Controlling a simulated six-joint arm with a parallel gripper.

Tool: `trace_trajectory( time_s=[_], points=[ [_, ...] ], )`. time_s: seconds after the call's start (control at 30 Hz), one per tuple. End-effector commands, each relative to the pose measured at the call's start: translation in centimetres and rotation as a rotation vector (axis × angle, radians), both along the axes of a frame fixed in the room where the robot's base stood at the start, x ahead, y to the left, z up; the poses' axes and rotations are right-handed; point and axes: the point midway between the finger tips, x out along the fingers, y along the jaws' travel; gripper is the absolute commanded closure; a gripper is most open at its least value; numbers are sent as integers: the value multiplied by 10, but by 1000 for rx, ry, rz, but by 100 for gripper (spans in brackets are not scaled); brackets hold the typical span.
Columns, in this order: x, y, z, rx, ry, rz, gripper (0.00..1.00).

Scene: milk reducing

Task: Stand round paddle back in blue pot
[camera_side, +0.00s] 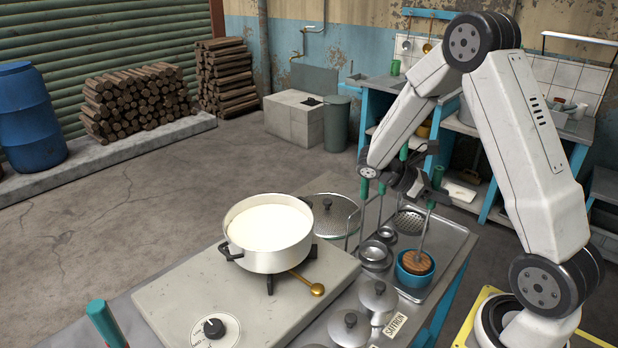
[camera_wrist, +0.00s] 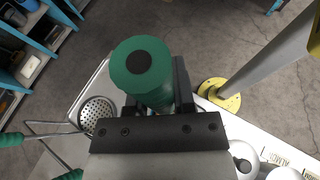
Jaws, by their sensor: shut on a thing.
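The round paddle has a green handle (camera_side: 436,182), a thin grey shaft and a round wooden disc (camera_side: 416,263). My gripper (camera_side: 426,192) is shut on its handle, which also fills the middle of the wrist view (camera_wrist: 142,70). The paddle is nearly upright, its top tilted slightly right in the side view. Its disc is at the mouth of the small blue pot (camera_side: 412,281), within the rim as seen from the side. I cannot tell whether it touches the pot's floor. The disc and the pot are hidden in the wrist view.
A white pan of milk (camera_side: 268,232) sits on the stove (camera_side: 170,300). Lidded tins (camera_side: 378,295), small metal bowls (camera_side: 375,252) and a perforated skimmer (camera_side: 409,220) crowd the pot. A glass lid (camera_side: 332,214) lies behind the pan.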

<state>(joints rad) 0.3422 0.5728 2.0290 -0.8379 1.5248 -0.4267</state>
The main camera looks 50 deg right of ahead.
Motion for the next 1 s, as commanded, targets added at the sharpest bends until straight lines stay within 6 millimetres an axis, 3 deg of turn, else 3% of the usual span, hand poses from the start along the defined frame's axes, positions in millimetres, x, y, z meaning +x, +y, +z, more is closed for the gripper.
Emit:
trace_trajectory(
  time_s=[0.4,0.8,0.83,0.93,0.97,1.0],
  points=[
    [0,0,-17,-1,-1,1,100],
    [0,0,-20,-1,-1,1,100],
    [0,0,-20,-1,-1,0,66],
    [0,0,-20,-1,-1,1,34],
    [0,0,-20,-1,-1,0,28],
    [0,0,-20,-1,-1,0,28]
  ],
)
